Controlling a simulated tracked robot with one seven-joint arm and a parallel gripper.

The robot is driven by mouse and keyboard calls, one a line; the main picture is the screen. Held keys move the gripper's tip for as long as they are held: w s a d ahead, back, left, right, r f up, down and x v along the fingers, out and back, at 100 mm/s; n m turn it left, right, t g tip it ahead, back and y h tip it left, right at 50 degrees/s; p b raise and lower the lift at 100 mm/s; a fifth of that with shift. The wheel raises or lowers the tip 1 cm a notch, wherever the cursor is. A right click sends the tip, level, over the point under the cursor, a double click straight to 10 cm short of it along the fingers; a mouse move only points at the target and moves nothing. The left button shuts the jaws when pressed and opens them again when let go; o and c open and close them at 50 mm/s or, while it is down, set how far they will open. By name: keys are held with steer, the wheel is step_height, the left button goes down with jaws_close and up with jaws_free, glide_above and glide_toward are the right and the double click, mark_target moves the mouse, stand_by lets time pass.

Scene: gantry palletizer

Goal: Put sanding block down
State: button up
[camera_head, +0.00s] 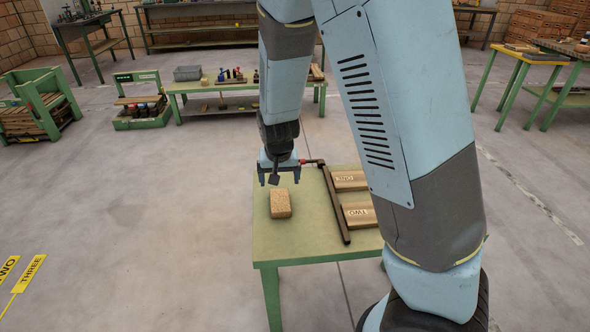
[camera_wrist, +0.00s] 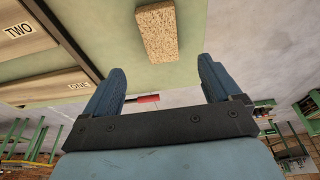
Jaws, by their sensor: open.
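The sanding block (camera_head: 281,204) is a tan, speckled cork-like block. It rests on the left part of the green table top (camera_head: 300,248). In the wrist view the block (camera_wrist: 158,32) lies beyond my fingertips, apart from them. My gripper (camera_head: 279,180) is open and empty, just behind the block in the head view. In the wrist view the two blue fingers of my gripper (camera_wrist: 158,82) are spread wide with nothing between them.
Right of the block, a dark rail (camera_head: 334,205) edges wooden boards labelled ONE (camera_head: 350,180) and TWO (camera_head: 358,213). A red-ended part (camera_head: 311,162) sits at the table's back edge. My arm hides the table's right side. Another green table (camera_head: 240,85) stands behind, with open floor on the left.

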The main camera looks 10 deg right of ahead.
steer(key=s+d+r+y, duration=0.1)
steer(key=s+d+r, duration=0.4)
steer(key=r, duration=0.5)
steer(key=s+d+r+y, duration=0.1)
steer(key=s+d+r, duration=0.2)
steer(key=d+r, duration=0.45)
steer(key=s+d+r+t+h, duration=0.1)
steer(key=s+d+r, duration=0.2)
steer(key=s+r, duration=0.2)
steer(key=s+d+r+t, duration=0.1)
steer(key=s+d+r, duration=0.2)
steer(key=s, duration=0.6)
step_height(320, 180, up, 3)
steer(key=shift+f+t+h, duration=0.2)
steer(key=shift+t+h, duration=0.1)
steer(key=shift+h, duration=0.1)
